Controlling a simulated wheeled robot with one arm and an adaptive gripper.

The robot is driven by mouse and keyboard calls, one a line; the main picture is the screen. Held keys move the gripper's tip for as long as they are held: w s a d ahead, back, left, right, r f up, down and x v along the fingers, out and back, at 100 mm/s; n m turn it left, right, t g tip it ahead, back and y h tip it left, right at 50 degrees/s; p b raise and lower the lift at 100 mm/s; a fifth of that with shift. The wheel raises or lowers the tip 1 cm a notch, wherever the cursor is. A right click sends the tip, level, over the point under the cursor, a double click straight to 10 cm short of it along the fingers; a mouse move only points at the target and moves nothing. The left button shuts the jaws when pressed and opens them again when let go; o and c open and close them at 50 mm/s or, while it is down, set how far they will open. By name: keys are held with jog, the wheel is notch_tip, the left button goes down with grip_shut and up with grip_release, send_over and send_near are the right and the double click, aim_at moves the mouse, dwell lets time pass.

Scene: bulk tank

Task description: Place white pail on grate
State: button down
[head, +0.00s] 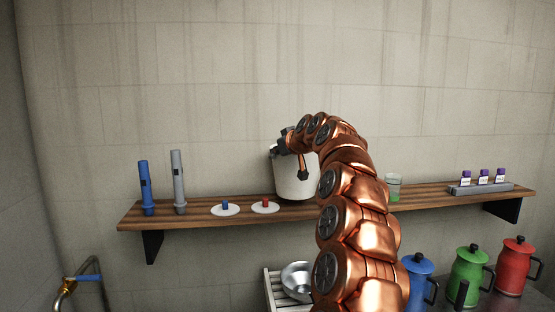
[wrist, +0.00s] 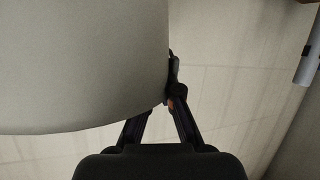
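The white pail (head: 293,182) stands upright on the wooden shelf, partly hidden by my arm. In the wrist view the pail (wrist: 80,65) fills the upper left, very close to the camera. My gripper (head: 283,143) is at the pail's upper rim in the head view. In the wrist view its fingers (wrist: 172,88) reach the pail's edge, with one fingertip partly hidden by the pail. I cannot tell whether they are shut on it. A pale slatted rack (head: 270,292), which may be the grate, shows low in the head view with a silver bowl (head: 297,280) on it.
The shelf (head: 420,198) also holds a blue tube (head: 146,188), a grey tube (head: 178,182), two white discs, a greenish cup (head: 393,187) and a rack of purple-capped vials (head: 482,185). Blue, green (head: 470,271) and red jugs stand below right. A brass tap (head: 65,290) is lower left.

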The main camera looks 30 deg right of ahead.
aim_at(278, 159)
jog(key=shift+d+f, duration=0.1)
jog(key=shift+f+p, duration=0.8)
jog(key=shift+f, duration=0.85)
jog(key=c, duration=1.3)
grip_release()
jog(key=shift+r, duration=0.2)
jog(key=shift+s, duration=0.25)
jog(key=b+v, duration=0.5)
jog(key=v, duration=0.6)
jog(key=shift+s+r, duration=0.1)
jog(key=shift+s, duration=0.05)
